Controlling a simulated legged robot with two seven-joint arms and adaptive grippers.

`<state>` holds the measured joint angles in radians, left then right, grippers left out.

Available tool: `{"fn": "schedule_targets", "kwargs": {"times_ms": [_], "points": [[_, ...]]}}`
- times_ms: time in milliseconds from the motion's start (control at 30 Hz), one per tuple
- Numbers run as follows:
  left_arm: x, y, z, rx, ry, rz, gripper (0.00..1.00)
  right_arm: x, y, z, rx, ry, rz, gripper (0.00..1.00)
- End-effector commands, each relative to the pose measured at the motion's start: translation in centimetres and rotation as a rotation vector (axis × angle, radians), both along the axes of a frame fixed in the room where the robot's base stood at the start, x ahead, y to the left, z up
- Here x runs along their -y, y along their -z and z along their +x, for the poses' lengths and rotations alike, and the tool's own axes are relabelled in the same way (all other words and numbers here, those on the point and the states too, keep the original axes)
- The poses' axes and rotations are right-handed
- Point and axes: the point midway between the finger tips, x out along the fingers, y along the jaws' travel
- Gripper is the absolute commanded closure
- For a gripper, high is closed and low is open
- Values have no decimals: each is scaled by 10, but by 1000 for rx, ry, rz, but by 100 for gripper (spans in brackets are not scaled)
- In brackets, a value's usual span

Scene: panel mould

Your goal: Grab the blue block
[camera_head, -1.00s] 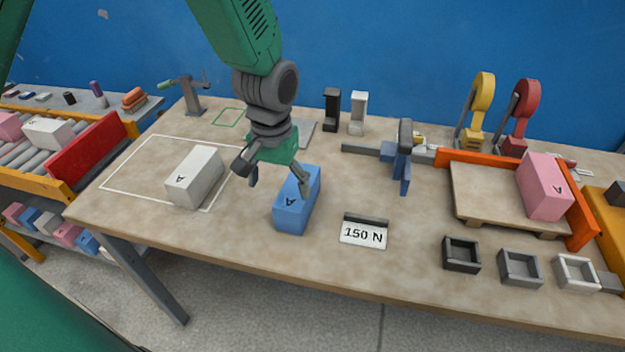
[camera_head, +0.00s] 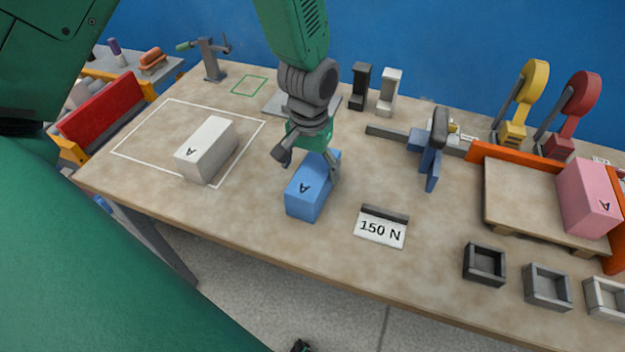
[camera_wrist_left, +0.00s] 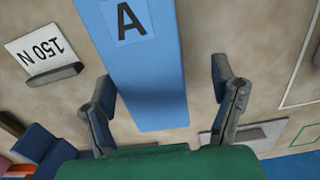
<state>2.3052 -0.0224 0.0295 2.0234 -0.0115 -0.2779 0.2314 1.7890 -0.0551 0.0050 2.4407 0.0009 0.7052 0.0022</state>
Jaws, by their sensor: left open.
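The blue block (camera_head: 313,187) with a letter A on top lies on the table near the middle of the head view. My left gripper (camera_head: 308,166) is open above the block's far end and partly hides it. In the left wrist view the blue block (camera_wrist_left: 145,70) runs between the two spread fingers of my left gripper (camera_wrist_left: 162,90). Gaps show between the block and both fingers there, the wider one on the right. My right gripper is not in view.
A white block (camera_head: 207,150) lies left in a white outline. A 150 N sign (camera_head: 381,228) stands right of the blue block. A blue clamp-like tool (camera_head: 428,155), pallet (camera_head: 520,205) with pink block (camera_head: 588,198) and small trays (camera_head: 485,263) are further right.

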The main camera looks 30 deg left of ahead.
Motion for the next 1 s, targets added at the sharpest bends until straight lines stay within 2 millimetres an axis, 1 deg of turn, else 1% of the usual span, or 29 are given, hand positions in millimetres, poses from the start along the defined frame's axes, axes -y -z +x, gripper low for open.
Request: {"fn": "schedule_targets", "kwargs": {"times_ms": [200, 300, 400, 600, 667, 700, 767, 800, 833, 1000], "points": [[6, 32, 1, -3, 4, 7, 21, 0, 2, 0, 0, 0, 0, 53], [7, 43, 1, -3, 4, 9, 21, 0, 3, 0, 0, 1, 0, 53], [5, 48, 1, -1, 4, 7, 21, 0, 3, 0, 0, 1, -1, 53], [1, 49, 1, -1, 3, 1, 21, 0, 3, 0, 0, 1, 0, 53], [0, 49, 1, -1, 3, 0, 42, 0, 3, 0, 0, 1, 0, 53], [0, 49, 1, -1, 3, 0, 56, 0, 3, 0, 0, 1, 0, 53], [0, 49, 1, -1, 3, 1, 77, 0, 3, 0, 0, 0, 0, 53], [0, 49, 1, -1, 3, 2, 91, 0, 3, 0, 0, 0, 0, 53], [1, 49, 1, -2, 3, 3, 93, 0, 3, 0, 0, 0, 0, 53], [2, 49, 1, -2, 3, 6, 94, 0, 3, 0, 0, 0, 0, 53]]}}
